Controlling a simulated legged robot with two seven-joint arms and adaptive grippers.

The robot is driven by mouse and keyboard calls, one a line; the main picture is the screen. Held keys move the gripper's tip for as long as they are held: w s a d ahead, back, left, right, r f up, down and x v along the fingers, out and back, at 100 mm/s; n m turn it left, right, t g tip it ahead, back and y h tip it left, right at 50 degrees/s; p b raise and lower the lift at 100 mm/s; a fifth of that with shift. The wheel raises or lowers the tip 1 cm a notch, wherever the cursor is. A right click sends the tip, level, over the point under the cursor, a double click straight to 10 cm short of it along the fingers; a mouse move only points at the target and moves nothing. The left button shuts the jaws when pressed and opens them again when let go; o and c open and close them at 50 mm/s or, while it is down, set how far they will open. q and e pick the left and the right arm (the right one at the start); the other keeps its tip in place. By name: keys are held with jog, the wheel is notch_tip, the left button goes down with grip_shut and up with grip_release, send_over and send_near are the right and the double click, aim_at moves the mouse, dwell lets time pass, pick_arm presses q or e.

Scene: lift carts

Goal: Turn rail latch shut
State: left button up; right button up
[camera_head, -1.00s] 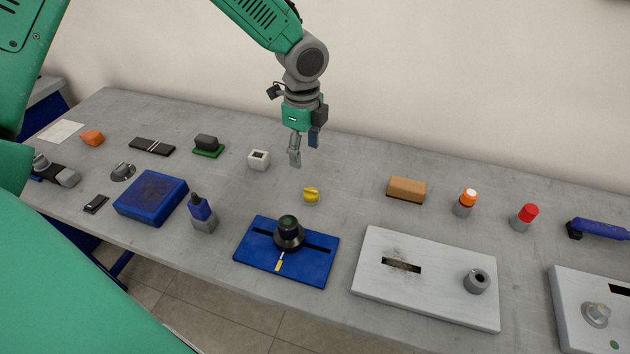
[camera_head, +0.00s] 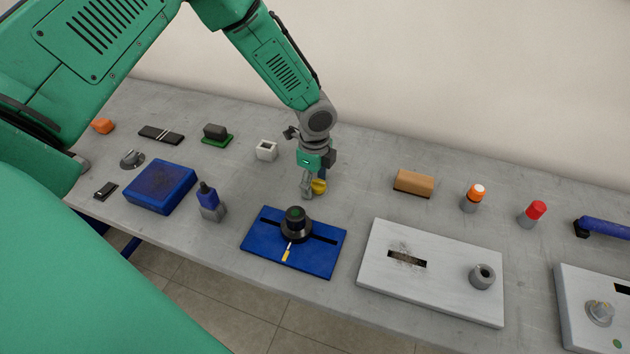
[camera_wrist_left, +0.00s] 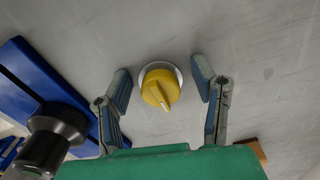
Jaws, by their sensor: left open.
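The rail latch looks to be the yellow knob (camera_head: 319,187) on a round grey base, set on the table. In the left wrist view the yellow knob (camera_wrist_left: 160,88) has a raised grip with a pale pointer mark toward the lower right. My left gripper (camera_head: 313,193) points down over the knob, and in the head view it partly covers it. In the wrist view the open fingers of the left gripper (camera_wrist_left: 160,90) stand on either side of the knob, with a gap on both sides. My right gripper is not in view.
A blue plate (camera_head: 320,262) with a black knob (camera_head: 296,222) lies just in front of the yellow knob. A white block (camera_head: 266,150) stands behind left, a brown block (camera_head: 413,183) to the right. A light grey panel (camera_head: 440,295) lies front right.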

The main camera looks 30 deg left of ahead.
pick_arm(q)
jog(key=shift+d+r, duration=0.1)
jog(key=shift+d, duration=0.15)
jog(key=shift+c, duration=0.4)
jog(key=shift+d+r, duration=0.15)
jog(key=shift+d, duration=0.4)
jog(key=c, duration=1)
jog(key=shift+d, duration=0.1)
jog(key=shift+c, duration=0.2)
jog(key=shift+a, duration=0.4)
